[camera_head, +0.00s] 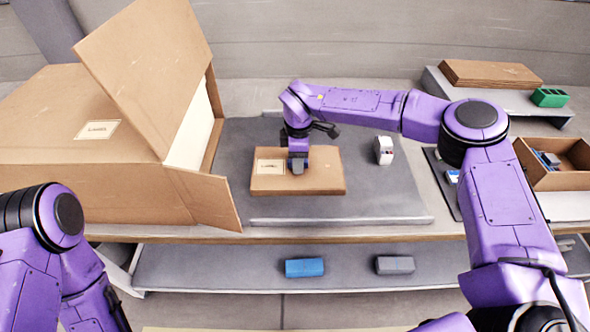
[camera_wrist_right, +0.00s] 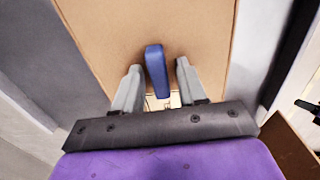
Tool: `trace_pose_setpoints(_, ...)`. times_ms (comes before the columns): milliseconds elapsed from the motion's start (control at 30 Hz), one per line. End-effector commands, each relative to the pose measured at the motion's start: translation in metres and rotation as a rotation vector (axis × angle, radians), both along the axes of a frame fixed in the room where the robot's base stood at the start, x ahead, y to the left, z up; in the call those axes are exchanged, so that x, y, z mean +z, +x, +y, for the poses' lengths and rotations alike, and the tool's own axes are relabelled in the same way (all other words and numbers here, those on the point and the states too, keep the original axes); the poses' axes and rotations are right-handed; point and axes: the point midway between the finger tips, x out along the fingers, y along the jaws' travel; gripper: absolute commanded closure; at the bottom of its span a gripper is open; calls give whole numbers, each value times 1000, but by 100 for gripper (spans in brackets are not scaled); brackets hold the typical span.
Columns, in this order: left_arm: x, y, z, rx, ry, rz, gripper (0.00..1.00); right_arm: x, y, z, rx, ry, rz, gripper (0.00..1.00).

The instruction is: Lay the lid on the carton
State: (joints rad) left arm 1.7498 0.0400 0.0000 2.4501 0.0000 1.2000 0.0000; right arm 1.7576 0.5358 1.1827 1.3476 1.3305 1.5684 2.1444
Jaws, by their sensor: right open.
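A shallow brown cardboard piece (camera_head: 325,172) with a pale label lies on the grey mat at the middle of the bench; it looks like the lid. In the right wrist view its cardboard face (camera_wrist_right: 115,30) fills the upper middle, with a blue upright handle (camera_wrist_right: 156,70). My right gripper (camera_head: 297,168) is over this piece. In the wrist view its fingers (camera_wrist_right: 157,82) are open, one on each side of the handle, with gaps visible. An open carton (camera_head: 535,178) with small items inside stands at the right. My left gripper is out of view; only its arm shows.
A large open cardboard box (camera_head: 85,125) with raised flaps stands at the left. A small white object (camera_head: 384,150) is right of the lid. A raised shelf at the back right holds flat cardboard (camera_head: 490,73) and a green block (camera_head: 549,97). Blue (camera_head: 304,267) and grey (camera_head: 395,265) blocks lie on the lower shelf.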

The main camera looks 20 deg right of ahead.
Motion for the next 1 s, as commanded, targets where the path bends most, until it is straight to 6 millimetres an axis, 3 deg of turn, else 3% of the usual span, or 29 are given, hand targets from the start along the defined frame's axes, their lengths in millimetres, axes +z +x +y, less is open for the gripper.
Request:
trace_pose_setpoints(33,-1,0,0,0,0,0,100,-11,-5,0,6,-7,19,55)
trace_pose_setpoints(67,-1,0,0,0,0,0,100,-12,-6,0,6,-7,20,62)
trace_pose_setpoints(167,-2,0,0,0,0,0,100,-13,-6,0,7,-8,20,94)
trace_pose_setpoints(200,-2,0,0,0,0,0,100,-13,-6,0,7,-8,20,100)
trace_pose_setpoints(467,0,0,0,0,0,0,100,-9,-5,0,8,-8,18,100)
trace_pose_setpoints(1000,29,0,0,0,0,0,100,48,-4,-1,3,-5,12,100)
